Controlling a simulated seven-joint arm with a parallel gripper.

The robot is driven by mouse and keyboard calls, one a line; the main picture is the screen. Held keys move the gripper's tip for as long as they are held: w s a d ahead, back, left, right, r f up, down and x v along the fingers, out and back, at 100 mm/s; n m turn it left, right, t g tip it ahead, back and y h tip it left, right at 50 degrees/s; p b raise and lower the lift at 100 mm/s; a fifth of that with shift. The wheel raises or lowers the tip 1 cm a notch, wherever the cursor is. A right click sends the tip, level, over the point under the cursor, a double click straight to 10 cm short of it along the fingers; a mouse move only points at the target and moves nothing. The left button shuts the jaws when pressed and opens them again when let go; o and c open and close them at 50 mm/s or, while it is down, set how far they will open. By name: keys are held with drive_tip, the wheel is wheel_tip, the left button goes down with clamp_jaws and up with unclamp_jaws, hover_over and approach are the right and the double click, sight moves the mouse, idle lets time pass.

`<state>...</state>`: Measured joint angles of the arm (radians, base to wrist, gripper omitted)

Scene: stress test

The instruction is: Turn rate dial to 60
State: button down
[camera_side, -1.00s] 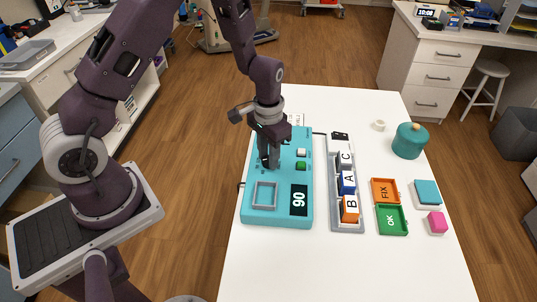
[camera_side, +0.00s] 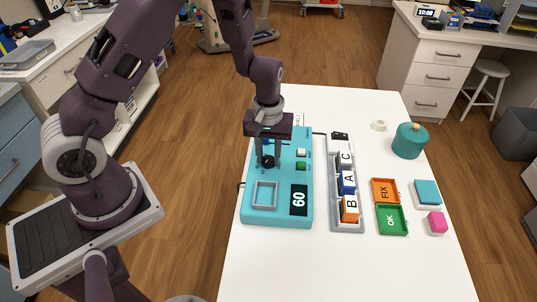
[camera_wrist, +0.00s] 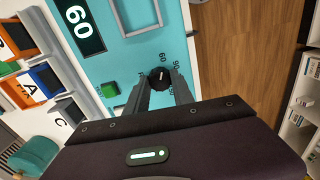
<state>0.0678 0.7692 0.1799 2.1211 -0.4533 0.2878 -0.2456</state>
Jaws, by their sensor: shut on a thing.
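A teal device (camera_side: 277,215) lies on the white table, and its display (camera_side: 299,200) reads 60. In the wrist view the display (camera_wrist: 80,27) also reads 60. The round black rate dial (camera_side: 268,161) sits on the panel above the grey square frame. It shows in the wrist view too (camera_wrist: 160,78), with printed numbers around it, including 60 and 90. My gripper (camera_side: 269,159) points down over the panel with one finger on each side of the dial, shut on it.
A white button (camera_side: 301,152) and a green button (camera_side: 301,166) are close right of my gripper. A grey rack (camera_side: 347,221) holds lettered blocks C, A and B. Orange FIX (camera_side: 384,190) and green OK (camera_side: 391,220) trays lie further right. The front table is clear.

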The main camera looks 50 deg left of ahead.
sight(269, 159)
drive_tip(key=shift+r+n, duration=0.1)
drive_tip(key=shift+n, duration=0.2)
idle(0.4)
drive_tip(key=c, duration=1.1)
unclamp_jaws()
wheel_tip(269, 159, up, 7)
drive_tip(key=shift+r, duration=0.1)
drive_tip(key=s+d+r+m+t+h, duration=0.15)
drive_tip(key=s+r, duration=0.25)
drive_tip(key=r, duration=0.4)
drive_tip(key=s+d+r+m+t, duration=0.1)
drive_tip(key=s+d+r+m, duration=0.2)
drive_tip(key=r, duration=0.5)
drive_tip(key=s+r+m+t, duration=0.1)
drive_tip(key=s, duration=0.4)
drive_tip(key=s+a+r+m+t+y, duration=0.1)
drive_tip(key=s+r+m, duration=0.1)
drive_tip(key=s, duration=0.2)
drive_tip(key=s+r+m+t, duration=0.1)
drive_tip(key=s, duration=0.4)
drive_tip(key=shift+s+a+r+m+y, duration=0.25)
drive_tip(key=shift+s+a+m, duration=0.05)
drive_tip(key=shift+a+m, duration=0.1)
